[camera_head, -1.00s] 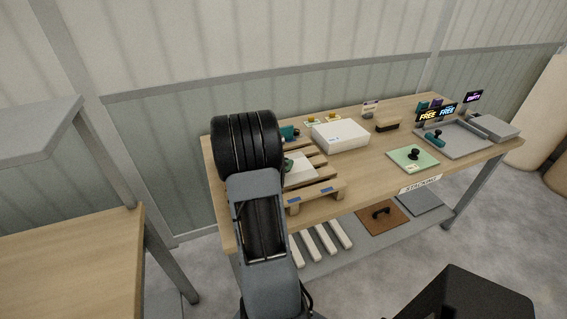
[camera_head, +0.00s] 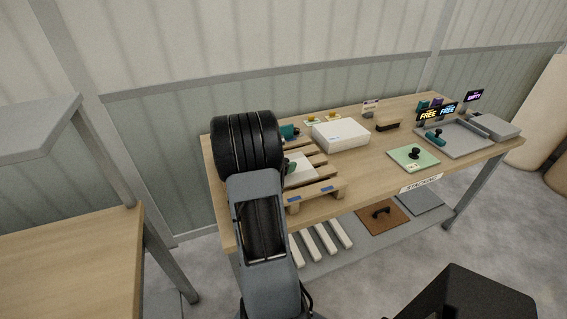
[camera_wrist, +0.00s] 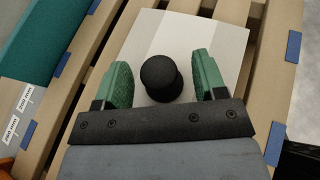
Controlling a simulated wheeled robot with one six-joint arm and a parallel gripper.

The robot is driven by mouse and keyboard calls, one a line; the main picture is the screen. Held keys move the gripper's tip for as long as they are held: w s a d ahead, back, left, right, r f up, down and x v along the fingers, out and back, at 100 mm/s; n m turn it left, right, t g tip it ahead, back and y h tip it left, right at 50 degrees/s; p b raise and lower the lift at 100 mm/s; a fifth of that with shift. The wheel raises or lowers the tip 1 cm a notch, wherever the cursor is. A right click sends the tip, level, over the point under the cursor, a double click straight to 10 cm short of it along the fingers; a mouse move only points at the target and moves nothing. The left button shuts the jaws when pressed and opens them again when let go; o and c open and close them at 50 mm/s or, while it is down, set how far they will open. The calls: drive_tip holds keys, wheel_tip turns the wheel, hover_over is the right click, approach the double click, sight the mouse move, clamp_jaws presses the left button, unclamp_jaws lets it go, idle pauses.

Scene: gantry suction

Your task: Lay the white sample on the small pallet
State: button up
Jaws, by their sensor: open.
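The white sample (camera_wrist: 224,45) is a flat white plate with a round black knob (camera_wrist: 161,78) on top. It lies on the slats of the small wooden pallet (camera_wrist: 255,100) in the wrist view. My gripper (camera_wrist: 161,82) is open, with its green fingers on either side of the knob and a gap showing on each side. In the head view the white sample (camera_head: 301,169) and the pallet (camera_head: 318,192) show at the left part of the table, partly hidden by my arm. The fingertips are mostly hidden there.
A white box (camera_head: 341,136) stands behind the pallet on the table (camera_head: 372,165). A green plate with a black knob (camera_head: 413,157) and a grey tray (camera_head: 457,142) lie to the right. A teal item (camera_wrist: 38,42) is beside the pallet.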

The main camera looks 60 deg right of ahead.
drive_tip(key=v, duration=1.4)
drive_tip(key=shift+s+b, duration=0.1)
drive_tip(key=shift+b, duration=0.25)
drive_tip(key=shift+d, duration=0.1)
